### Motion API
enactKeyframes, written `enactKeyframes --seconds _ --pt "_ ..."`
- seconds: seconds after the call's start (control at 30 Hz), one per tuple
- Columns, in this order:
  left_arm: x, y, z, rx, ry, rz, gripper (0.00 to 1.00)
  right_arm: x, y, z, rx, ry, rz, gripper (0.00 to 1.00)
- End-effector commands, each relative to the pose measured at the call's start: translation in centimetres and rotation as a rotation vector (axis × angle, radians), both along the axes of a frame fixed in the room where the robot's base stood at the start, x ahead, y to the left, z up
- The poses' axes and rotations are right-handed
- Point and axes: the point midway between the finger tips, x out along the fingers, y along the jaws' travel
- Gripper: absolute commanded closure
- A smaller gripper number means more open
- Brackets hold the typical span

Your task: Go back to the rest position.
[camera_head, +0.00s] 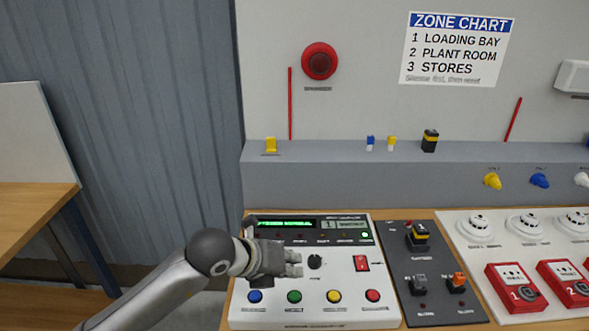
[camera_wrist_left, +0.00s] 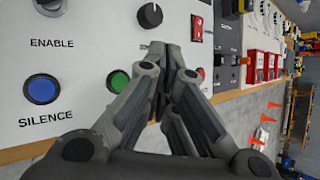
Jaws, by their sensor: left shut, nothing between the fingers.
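My left gripper (camera_head: 294,264) is shut and empty. In the head view its arm comes in from the lower left, and the fingers hover over the white control panel (camera_head: 340,263), just left of the black knob (camera_head: 315,261). In the left wrist view the closed fingers (camera_wrist_left: 174,52) point towards the panel, between the knob (camera_wrist_left: 150,15) and the red switch (camera_wrist_left: 197,28). I cannot tell whether the fingertips touch the panel. My right gripper is in neither view.
The panel has blue (camera_head: 255,296), green (camera_head: 294,296), yellow (camera_head: 334,296) and red (camera_head: 372,295) buttons and a lit green display (camera_head: 285,224). To the right are a dark switch plate (camera_head: 440,308), detectors (camera_head: 479,222) and red call points (camera_head: 516,287). A grey ledge (camera_head: 330,185) runs behind.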

Motion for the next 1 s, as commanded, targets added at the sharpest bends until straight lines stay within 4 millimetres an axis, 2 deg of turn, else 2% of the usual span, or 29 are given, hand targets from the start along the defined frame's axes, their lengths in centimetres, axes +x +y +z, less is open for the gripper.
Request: enactKeyframes --seconds 0.07,0.17,0.27,0.3,0.4,0.47,0.57,0.6,0.67,0.73,0.87,0.97,1.0 --pt "-0.7 -1.1 0.2 -0.048 0.006 -0.026 1.00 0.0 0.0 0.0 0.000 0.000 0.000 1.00" --pt "-2.7 -3.8 1.4 -0.199 0.020 -0.092 1.00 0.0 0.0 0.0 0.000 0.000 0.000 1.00" --pt "-5.4 -7.0 4.5 -0.446 0.032 -0.161 1.00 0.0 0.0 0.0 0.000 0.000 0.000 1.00" --pt "-6.4 -7.9 6.2 -0.559 0.035 -0.177 1.00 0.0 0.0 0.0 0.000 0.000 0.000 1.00" --pt "-8.0 -8.7 10.6 -0.842 0.038 -0.179 1.00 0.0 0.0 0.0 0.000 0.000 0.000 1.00" --pt "-8.3 -8.2 13.3 -1.007 0.036 -0.151 1.00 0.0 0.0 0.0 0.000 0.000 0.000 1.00" --pt "-8.0 -5.9 17.0 -1.272 0.032 -0.056 1.00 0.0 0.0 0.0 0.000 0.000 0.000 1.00" --pt "-7.6 -4.5 18.0 -1.370 0.033 -0.003 1.00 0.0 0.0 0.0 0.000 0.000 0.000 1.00" --pt "-6.8 -2.1 19.2 -1.512 0.033 0.096 1.00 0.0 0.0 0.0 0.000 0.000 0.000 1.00" --pt "-5.7 1.2 19.6 -1.658 0.036 0.235 1.00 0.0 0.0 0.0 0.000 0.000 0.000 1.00" --pt "-3.7 7.8 17.7 -1.872 0.059 0.559 1.00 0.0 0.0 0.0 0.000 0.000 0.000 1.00" --pt "-2.9 12.6 14.0 -1.974 0.095 0.852 1.00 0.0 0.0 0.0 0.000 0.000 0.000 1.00" --pt "-2.9 14.4 12.0 -1.996 0.116 0.975 1.00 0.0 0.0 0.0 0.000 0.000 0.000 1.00"
